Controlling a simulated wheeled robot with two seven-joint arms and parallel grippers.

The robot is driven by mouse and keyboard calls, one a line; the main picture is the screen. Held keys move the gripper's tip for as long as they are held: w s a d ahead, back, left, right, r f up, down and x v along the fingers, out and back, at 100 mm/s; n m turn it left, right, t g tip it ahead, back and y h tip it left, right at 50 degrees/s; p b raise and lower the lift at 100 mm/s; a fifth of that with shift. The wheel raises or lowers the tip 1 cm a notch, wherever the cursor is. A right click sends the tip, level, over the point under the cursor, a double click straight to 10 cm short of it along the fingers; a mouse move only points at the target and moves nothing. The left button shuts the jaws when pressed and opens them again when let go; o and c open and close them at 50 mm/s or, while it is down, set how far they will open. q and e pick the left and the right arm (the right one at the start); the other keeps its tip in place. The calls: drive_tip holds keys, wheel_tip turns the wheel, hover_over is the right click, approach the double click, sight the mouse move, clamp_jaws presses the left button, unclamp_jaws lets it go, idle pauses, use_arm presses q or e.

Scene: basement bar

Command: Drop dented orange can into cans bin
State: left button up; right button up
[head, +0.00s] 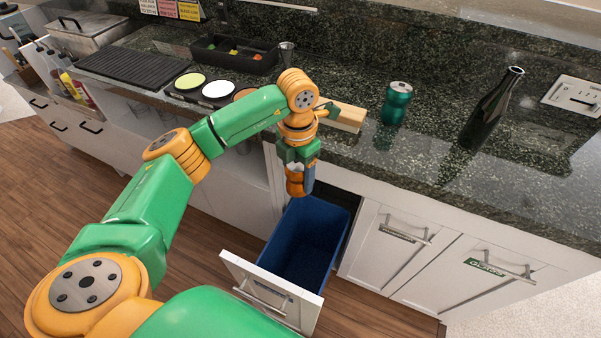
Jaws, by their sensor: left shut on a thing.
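My left gripper (299,163) points down and is shut on the orange can (299,184). The can hangs below the counter edge, over the back left part of a blue bin (308,243). The bin sits in a pulled-out white drawer (272,289), and what I see of its inside looks empty. The fingers cover the can's upper part, and I cannot make out its dent. A label on the drawer front is too small to read. My right gripper is not in view.
A teal can (396,103) and a dark bottle (491,108) stand on the dark stone counter. Closed cabinet fronts (395,238) are right of the drawer. A black caddy (235,55) stands at the back.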

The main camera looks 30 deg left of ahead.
sight(298, 189)
use_arm(q)
wheel_tip(298, 189, down, 6)
drive_tip(key=b, duration=0.4)
drive_tip(key=shift+r, duration=0.35)
drive_tip(key=o, duration=1.4)
drive_tip(key=shift+r, duration=0.1)
wheel_tip(298, 189, up, 7)
drive_tip(key=shift+r, duration=0.1)
drive_tip(key=shift+s, duration=0.1)
